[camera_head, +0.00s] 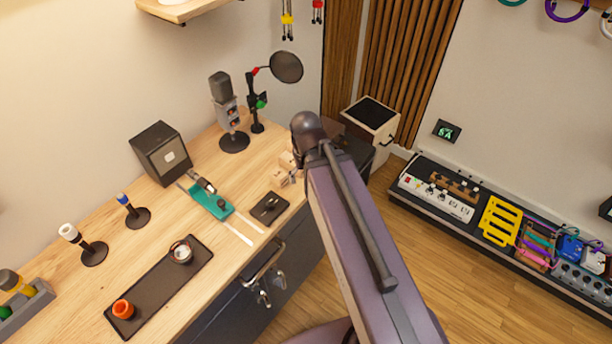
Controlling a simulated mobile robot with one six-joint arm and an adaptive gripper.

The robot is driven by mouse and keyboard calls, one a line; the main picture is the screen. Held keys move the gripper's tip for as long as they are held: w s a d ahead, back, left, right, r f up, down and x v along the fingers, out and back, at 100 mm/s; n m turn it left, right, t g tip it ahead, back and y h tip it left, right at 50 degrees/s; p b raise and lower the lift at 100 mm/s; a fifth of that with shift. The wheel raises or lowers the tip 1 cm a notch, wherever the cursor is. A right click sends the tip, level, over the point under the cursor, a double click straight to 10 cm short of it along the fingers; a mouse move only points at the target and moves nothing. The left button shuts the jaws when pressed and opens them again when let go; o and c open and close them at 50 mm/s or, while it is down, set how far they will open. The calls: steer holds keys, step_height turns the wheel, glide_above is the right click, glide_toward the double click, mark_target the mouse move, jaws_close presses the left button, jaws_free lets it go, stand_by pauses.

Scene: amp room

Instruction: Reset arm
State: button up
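My arm (365,240) rises from the bottom of the head view, right of centre, to a rounded dark joint (306,130) in front of the workbench's right end. My gripper cannot be made out in this view. The arm hides part of the bench's right end and what lies behind it.
A wooden workbench (110,232) holds a grey microphone (221,90), a dark box (160,153), a teal tool (211,203), a black tray (150,292) and small stands. A pedal rack (440,205) stands along the right wall. Wooden floor (425,270) is clear between them.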

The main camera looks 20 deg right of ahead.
steer(key=shift+f+b, duration=0.65)
steer(key=shift+b, duration=0.05)
stand_by(0.9)
